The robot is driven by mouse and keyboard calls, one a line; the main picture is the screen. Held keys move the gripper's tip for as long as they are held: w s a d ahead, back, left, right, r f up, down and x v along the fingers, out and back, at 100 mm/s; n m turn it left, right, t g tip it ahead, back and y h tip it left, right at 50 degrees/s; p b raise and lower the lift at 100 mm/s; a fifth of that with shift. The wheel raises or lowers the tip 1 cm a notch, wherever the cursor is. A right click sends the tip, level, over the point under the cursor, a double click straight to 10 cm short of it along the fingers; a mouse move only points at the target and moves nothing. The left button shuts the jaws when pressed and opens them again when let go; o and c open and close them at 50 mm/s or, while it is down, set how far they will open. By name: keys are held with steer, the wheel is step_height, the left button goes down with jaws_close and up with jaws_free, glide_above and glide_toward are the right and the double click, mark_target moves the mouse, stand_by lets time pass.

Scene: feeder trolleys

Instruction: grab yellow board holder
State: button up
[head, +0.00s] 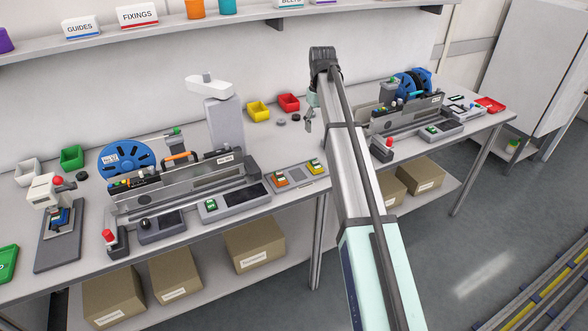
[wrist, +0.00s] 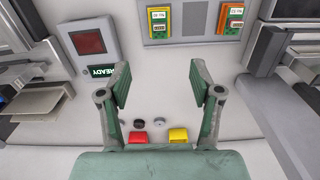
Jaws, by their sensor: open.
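The yellow board holder (head: 314,166) holds a green board and sits at the right of a grey plate on the bench in the head view. In the wrist view the yellow board holder (wrist: 160,20) is at the top centre, beyond the fingertips. An orange board holder (head: 281,180) sits beside it; it also shows in the wrist view (wrist: 231,18). My gripper (head: 308,122) is above the back of the bench, partly hidden by my arm. In the wrist view my gripper (wrist: 160,84) is open, with nothing between the fingers.
A yellow bin (head: 259,111) and a red bin (head: 289,103) stand at the back of the bench. Feeder trolley units with blue reels (head: 124,160) flank the plate. A READY panel (wrist: 90,43) is near the holders. Bare bench lies between bins and plate.

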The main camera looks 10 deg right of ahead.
steer(key=p, duration=0.3)
glide_toward(315, 161)
step_height(315, 161, down, 5)
steer(key=shift+s+d+f, duration=0.1)
steer(key=shift+s+d, duration=0.05)
steer(key=shift+f+p, duration=1.3)
steer(key=shift+f, duration=1.35)
jaws_close()
